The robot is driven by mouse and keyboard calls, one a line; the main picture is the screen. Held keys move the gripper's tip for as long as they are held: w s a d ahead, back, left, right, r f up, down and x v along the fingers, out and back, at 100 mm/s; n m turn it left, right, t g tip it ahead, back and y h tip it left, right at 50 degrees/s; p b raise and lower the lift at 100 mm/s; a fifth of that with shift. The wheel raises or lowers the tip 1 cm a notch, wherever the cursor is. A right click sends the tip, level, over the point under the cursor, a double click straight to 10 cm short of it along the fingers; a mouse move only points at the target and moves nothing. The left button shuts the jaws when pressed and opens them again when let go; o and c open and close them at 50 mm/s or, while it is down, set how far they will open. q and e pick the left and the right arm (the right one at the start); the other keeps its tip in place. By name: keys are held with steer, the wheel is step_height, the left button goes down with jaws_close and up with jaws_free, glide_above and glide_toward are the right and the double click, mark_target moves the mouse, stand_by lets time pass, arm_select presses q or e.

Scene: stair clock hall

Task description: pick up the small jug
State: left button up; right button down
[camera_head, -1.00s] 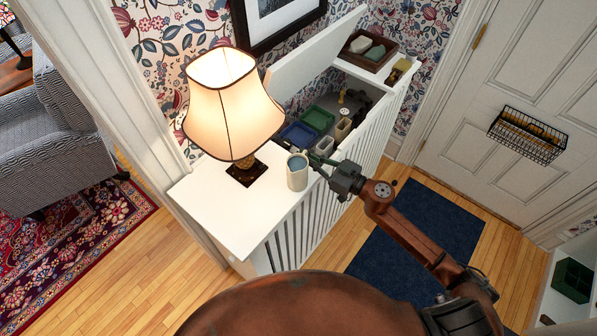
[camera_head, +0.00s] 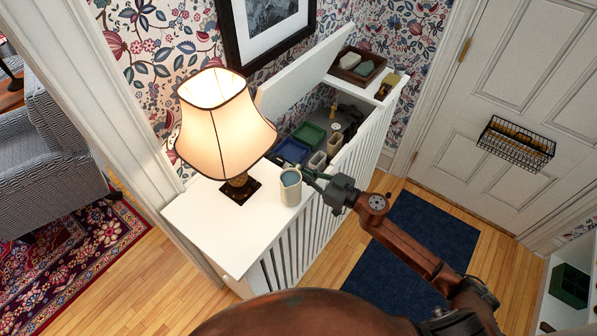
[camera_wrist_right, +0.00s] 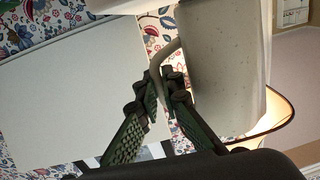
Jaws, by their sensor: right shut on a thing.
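The small jug (camera_head: 291,188) is pale cream with a blue-grey inside. It appears upright at the near edge of the white cabinet top (camera_head: 215,235), just right of the lamp; I cannot tell whether its base touches the top. My right gripper (camera_head: 311,177) comes in from the right and is shut on the jug's handle. In the right wrist view the jug (camera_wrist_right: 225,70) fills the upper right, and its thin handle (camera_wrist_right: 167,58) runs down between the fingers of the right gripper (camera_wrist_right: 162,82). My left gripper is not in view.
A lit lamp (camera_head: 225,125) stands close left of the jug. Behind the jug, the cabinet's raised lid (camera_head: 300,83) leans over an open compartment with a blue tray (camera_head: 291,151) and a green tray (camera_head: 309,134). A blue mat (camera_head: 410,250) lies on the floor at right.

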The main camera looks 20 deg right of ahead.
steer(key=shift+s+r+p, duration=0.1)
steer(key=shift+r+p, duration=0.4)
steer(key=shift+r, duration=0.9)
steer(key=s+r, duration=0.1)
steer(key=r, duration=0.1)
steer(key=s+a+r+p, duration=0.1)
steer(key=s, duration=0.1)
steer(key=s+r+p, duration=0.1)
steer(key=r, duration=0.1)
steer(key=shift+s+a+r, duration=0.2)
steer(key=shift+a+r, duration=0.1)
steer(key=shift+a, duration=0.1)
steer(key=s+a+r+p, duration=0.1)
steer(key=s+a+r, duration=0.2)
steer(key=s, duration=0.5)
steer(key=shift+s+r, duration=0.15)
steer(key=shift+r, duration=0.25)
steer(key=shift+s, duration=0.1)
steer(key=shift+r, duration=0.1)
step_height(320, 180, up, 6)
steer(key=p, duration=0.7)
